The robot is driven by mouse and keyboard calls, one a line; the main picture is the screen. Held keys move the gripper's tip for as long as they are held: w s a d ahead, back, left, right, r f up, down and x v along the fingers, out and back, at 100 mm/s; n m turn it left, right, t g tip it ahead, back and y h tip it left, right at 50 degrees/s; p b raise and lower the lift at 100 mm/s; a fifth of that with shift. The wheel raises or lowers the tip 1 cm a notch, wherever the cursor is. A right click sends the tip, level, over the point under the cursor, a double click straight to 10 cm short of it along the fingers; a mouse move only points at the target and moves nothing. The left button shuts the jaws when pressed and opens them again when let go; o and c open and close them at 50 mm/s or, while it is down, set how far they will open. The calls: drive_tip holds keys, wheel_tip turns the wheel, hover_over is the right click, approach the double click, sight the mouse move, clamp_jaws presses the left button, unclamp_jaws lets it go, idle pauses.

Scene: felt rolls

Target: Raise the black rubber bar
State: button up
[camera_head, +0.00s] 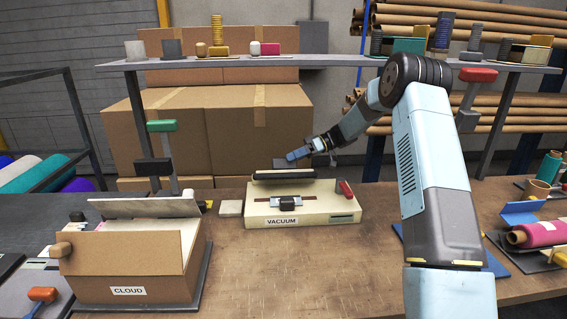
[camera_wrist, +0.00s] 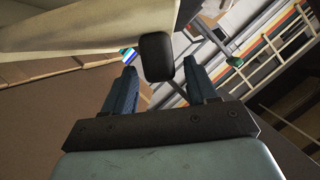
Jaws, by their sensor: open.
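The black rubber bar (camera_head: 284,174) lies level along the back top of the cream VACUUM machine (camera_head: 262,210). In the wrist view a dark rounded end, apparently of the bar (camera_wrist: 157,54), shows between and just beyond my fingertips. The cream machine body fills the upper left there. My gripper (camera_head: 306,152) is at the bar's right rear in the head view, its blue fingers pointing left. In the wrist view my gripper (camera_wrist: 159,68) is open, with a finger on each side of the dark end. Contact with the bar cannot be told.
A red handle (camera_head: 345,188) stands at the machine's right end. A grey block (camera_head: 231,208) sits to its left. The CLOUD carton (camera_head: 130,265) stands front left. Large cardboard boxes (camera_head: 205,125) and a shelf (camera_head: 320,66) are behind. The bench in front is clear.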

sight(284, 161)
drive_tip(key=shift+x, duration=1.85)
clamp_jaws()
